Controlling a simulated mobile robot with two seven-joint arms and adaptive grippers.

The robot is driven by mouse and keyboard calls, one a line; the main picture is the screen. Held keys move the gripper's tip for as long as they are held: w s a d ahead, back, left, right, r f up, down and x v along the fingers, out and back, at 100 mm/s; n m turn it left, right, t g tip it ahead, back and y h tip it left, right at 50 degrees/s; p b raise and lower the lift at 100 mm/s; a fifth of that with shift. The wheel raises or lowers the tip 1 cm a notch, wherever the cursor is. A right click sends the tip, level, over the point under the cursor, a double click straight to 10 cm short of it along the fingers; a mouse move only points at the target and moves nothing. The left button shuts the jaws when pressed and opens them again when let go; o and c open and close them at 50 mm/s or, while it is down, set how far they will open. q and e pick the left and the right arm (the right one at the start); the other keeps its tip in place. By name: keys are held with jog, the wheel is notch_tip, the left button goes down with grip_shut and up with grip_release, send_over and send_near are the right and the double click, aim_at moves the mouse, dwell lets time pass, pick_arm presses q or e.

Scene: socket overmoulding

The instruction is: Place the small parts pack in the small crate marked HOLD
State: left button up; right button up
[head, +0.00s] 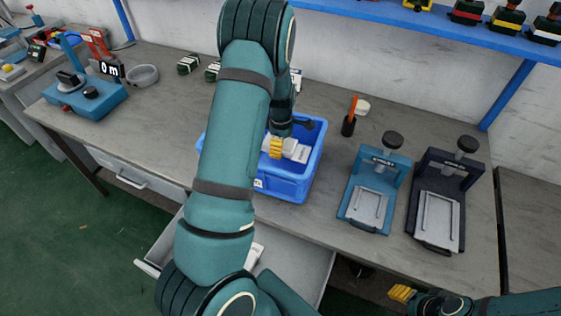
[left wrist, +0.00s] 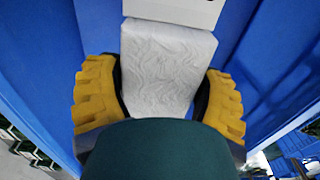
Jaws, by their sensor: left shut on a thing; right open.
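A blue crate (head: 290,187) stands on the workbench, partly hidden behind my left arm. A white label shows on its front, but I cannot read a HOLD mark. My left gripper (head: 276,147) points down inside the crate's outline, its yellow fingers shut on a white pack (head: 298,151). In the left wrist view the crumpled white pack (left wrist: 166,75) sits between the two yellow fingers of the gripper (left wrist: 162,95), with blue crate walls around. I cannot tell whether the pack touches the crate floor. My right gripper (head: 402,293) is open and empty, low at the bench's front edge.
A blue press (head: 372,190) and a black press (head: 440,200) stand right of the crate. A black holder with an orange-handled tool (head: 349,124) stands behind it. An open drawer (head: 295,265) juts out below the bench. The bench left of my arm has clear room.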

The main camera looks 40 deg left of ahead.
aim_at(281, 164)
pick_arm(q)
notch_tip(281, 164, down, 8)
jog(key=shift+r+b, duration=0.1)
jog(key=shift+b, duration=0.4)
jog(key=o, duration=1.1)
jog(key=shift+r, duration=0.1)
notch_tip(281, 164, up, 12)
jog(key=shift+f+p, duration=0.1)
jog(key=shift+p, duration=0.9)
